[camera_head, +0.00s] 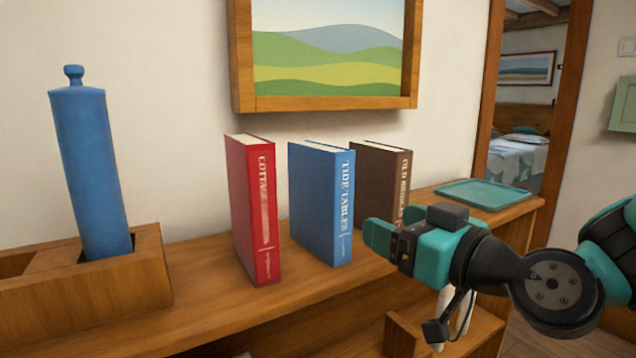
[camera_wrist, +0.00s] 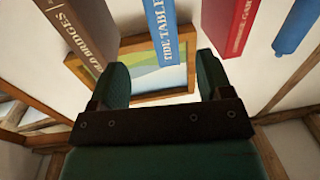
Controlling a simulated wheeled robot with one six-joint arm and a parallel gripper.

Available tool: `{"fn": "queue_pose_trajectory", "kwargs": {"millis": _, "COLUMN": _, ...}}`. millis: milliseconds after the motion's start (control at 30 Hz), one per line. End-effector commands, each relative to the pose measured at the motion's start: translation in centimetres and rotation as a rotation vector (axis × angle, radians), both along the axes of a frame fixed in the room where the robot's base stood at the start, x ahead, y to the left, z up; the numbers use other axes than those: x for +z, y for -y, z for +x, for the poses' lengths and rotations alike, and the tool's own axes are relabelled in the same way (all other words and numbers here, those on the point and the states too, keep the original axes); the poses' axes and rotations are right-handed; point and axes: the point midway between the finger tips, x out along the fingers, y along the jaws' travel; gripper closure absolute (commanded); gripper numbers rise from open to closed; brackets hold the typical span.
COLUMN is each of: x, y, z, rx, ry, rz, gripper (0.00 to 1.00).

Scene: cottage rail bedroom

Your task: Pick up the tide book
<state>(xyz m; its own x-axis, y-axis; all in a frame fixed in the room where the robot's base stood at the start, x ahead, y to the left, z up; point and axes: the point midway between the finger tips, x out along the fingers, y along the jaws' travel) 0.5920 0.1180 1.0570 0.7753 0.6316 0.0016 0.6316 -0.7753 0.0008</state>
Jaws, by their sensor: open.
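The tide book is the blue upright book (camera_head: 321,205) with "TIDE TABLES" on its spine. It stands on the wooden shelf top between a red book (camera_head: 253,208) and a dark brown book (camera_head: 381,180). In the wrist view the blue book (camera_wrist: 161,28) is at top centre, its spine facing the camera. My gripper (camera_head: 378,228) is in front and to the right of the blue book's spine, partly covering the brown book's lower part. In the wrist view my gripper (camera_wrist: 162,70) has its two dark green fingers spread, with nothing held between them.
A blue lidded cylinder (camera_head: 93,165) stands in a wooden box (camera_head: 140,280) at the left. A teal tray (camera_head: 484,195) lies at the shelf's right end. A framed landscape picture (camera_head: 326,104) hangs above the books. Bare shelf top (camera_head: 315,290) shows in front of the books.

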Motion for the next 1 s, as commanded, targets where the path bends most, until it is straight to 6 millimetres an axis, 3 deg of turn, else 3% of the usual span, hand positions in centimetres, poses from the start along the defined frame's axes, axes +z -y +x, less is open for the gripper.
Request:
{"fn": "queue_pose_trajectory", "kwargs": {"millis": 167, "x": 0.5, "y": -1.2, "z": 1.5, "rx": -0.003, "ry": -0.009, "rz": -0.001, "gripper": 0.28}}
{"fn": "queue_pose_trajectory", "kwargs": {"millis": 500, "x": 0.4, "y": -5.2, "z": 6.3, "rx": -0.001, "ry": -0.002, "rz": -0.001, "gripper": 0.28}}
{"fn": "queue_pose_trajectory", "kwargs": {"millis": 667, "x": 0.2, "y": -5.7, "z": 7.0, "rx": -0.002, "ry": -0.002, "rz": -0.001, "gripper": 0.28}}
{"fn": "queue_pose_trajectory", "kwargs": {"millis": 1000, "x": 1.9, "y": -8.2, "z": 9.4, "rx": -0.001, "ry": -0.002, "rz": -0.002, "gripper": 0.28}}
